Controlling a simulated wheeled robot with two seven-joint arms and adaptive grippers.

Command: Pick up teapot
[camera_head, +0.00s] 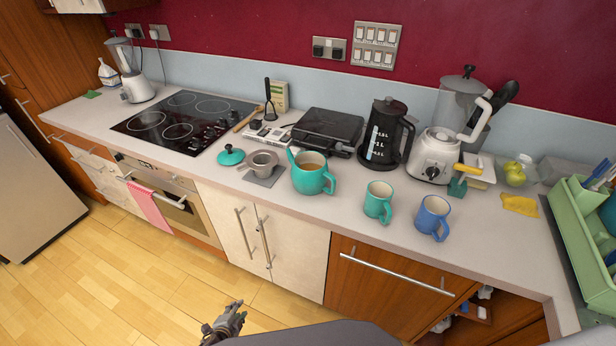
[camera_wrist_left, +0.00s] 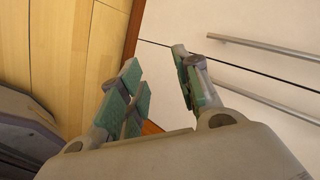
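The teal teapot (camera_head: 312,176) stands upright on the counter without its lid, with brownish liquid inside. Its spout points left and its handle is on the right. A teal lid (camera_head: 231,156) lies on the counter to its left. My left gripper (camera_head: 236,310) is low over the floor in front of the cabinets, well below and apart from the teapot. In the left wrist view its fingers (camera_wrist_left: 160,85) are spread with nothing between them, facing the cabinet doors. My right gripper is not in view.
A strainer (camera_head: 263,163) stands just left of the teapot. A green mug (camera_head: 378,200) and a blue mug (camera_head: 432,217) stand to its right. Behind are a black grill (camera_head: 327,131) and a kettle (camera_head: 386,133). Cabinet handles (camera_head: 265,241) stick out below the counter edge.

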